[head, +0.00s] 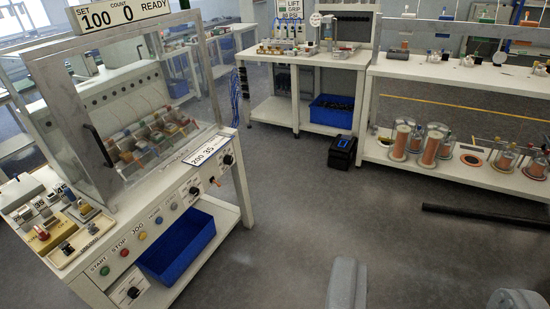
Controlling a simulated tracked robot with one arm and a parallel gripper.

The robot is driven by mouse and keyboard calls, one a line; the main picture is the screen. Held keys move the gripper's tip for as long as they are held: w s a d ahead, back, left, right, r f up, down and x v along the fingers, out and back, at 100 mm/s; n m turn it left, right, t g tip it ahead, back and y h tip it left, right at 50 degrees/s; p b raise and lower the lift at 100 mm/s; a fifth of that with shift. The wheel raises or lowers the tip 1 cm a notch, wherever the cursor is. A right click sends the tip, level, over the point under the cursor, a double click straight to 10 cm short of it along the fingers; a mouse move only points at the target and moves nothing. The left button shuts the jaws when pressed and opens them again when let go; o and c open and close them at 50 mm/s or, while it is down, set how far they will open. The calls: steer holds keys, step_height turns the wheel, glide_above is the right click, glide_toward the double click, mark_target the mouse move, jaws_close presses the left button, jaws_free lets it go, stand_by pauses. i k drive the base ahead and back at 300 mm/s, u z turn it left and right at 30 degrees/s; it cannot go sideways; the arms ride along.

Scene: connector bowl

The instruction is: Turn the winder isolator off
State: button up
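The winder (130,130) stands at the left, a white bench machine with a clear guard and a black handle. Its front panel carries a green START button (105,270), a red STOP button (124,252) and a yellow JOG button (143,236). Black rotary knobs sit at the panel's lower left (133,292) and upper right (228,159), with an orange-red lever (214,181) between. I cannot tell which is the isolator or read its position. My gripper (432,285) shows as two grey fingers wide apart at the bottom right, empty and away from the winder.
A blue bin (178,248) sits on the winder's lower shelf. A black box (342,152) stands on the floor before the back bench (310,57). A dark bar (485,215) lies at the right, near a shelf of copper spools (430,146). The middle floor is clear.

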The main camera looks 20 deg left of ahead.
mark_target(42, 236)
steer(key=i, duration=0.9)
steer(key=u, duration=3.15)
steer(key=i, duration=2.1)
steer(key=z, duration=2.5)
